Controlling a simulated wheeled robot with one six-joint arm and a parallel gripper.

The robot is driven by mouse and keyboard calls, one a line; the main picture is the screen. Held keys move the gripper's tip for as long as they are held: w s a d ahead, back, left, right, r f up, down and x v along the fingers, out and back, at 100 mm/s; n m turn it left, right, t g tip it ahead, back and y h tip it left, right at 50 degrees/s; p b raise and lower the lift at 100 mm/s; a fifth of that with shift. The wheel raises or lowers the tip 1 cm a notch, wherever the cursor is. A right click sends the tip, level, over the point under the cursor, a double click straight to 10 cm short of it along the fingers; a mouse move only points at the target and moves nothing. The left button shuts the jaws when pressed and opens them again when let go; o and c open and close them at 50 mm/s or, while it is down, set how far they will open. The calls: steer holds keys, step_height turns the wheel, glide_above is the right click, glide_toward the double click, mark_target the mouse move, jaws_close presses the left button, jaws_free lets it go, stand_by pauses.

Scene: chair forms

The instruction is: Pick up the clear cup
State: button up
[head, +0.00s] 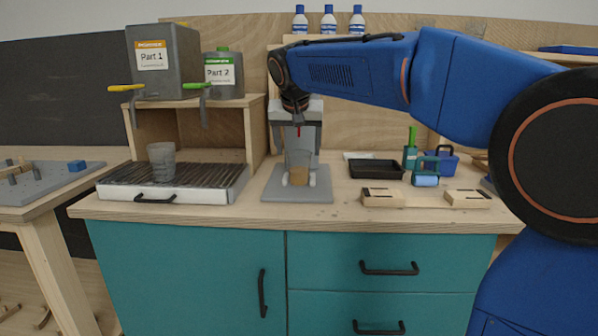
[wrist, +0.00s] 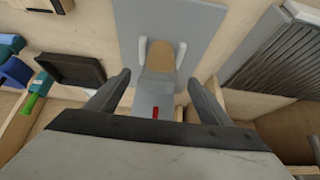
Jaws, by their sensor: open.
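A see-through greyish cup (head: 162,163) stands upright on the ridged tray (head: 222,181) at the left of the bench in the head view. It is not seen in the wrist view. My gripper (head: 298,148) points down over the grey baseplate (head: 273,190), to the right of that cup and well apart from it. In the wrist view my gripper's fingers (wrist: 155,90) are spread, with nothing clearly held. A tan piece (head: 299,176) between pale side pieces sits on the baseplate, also seen in the wrist view (wrist: 160,55). Whether clear material surrounds it, I cannot tell.
Two containers, Part 1 (head: 165,75) and Part 2 (head: 222,78), stand on a wooden shelf (head: 232,127) above the ridged tray. A black tray (head: 376,169), a blue roll (head: 425,180) and wooden pieces (head: 382,197) lie on the right.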

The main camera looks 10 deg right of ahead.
mark_target(299, 169)
steer(key=x, duration=0.5)
steer(key=shift+w+d, duration=0.2)
steer(key=shift+w, duration=0.3)
steer(key=c, duration=0.9)
